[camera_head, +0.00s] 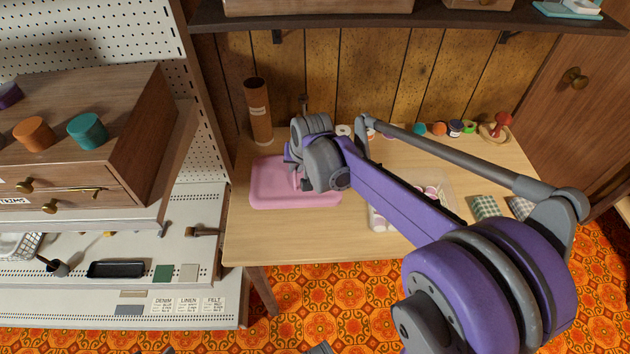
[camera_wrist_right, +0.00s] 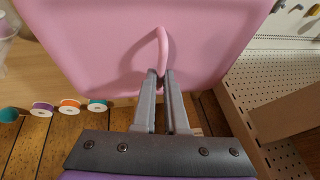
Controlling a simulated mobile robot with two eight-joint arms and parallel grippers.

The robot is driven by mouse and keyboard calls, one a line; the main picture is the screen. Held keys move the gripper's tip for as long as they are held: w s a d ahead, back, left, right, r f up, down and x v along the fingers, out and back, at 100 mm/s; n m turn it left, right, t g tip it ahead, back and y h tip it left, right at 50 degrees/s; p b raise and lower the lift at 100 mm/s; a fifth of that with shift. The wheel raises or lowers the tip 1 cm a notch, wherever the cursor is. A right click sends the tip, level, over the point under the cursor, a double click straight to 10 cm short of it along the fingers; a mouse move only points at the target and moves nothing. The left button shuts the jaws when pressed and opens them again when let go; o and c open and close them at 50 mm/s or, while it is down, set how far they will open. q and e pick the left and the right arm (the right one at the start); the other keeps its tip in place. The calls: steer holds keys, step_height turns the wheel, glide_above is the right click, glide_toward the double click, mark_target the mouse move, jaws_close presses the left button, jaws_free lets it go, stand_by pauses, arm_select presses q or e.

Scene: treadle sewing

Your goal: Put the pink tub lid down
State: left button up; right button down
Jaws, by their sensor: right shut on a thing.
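The pink tub lid (camera_head: 272,190) is at the left part of the wooden table in the head view, low over or on the tabletop; I cannot tell which. In the right wrist view the lid (camera_wrist_right: 100,35) fills the upper middle, with its curved pink handle (camera_wrist_right: 163,48). My right gripper (camera_wrist_right: 162,75) is shut on that handle. My left gripper is not in view.
A brown tube (camera_head: 258,110) stands behind the lid. Several thread spools (camera_head: 438,129) line the table's back edge. Green checked cloth (camera_head: 485,207) lies at the right. A wooden drawer cabinet (camera_head: 90,130) is at the left. The table's front left (camera_head: 290,240) is bare.

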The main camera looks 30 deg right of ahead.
step_height(320, 180, down, 8)
steer(key=shift+b, duration=0.45)
steer(key=shift+f, duration=0.1)
steer(key=c, duration=0.9)
jaws_free()
steer(key=shift+c, duration=0.2)
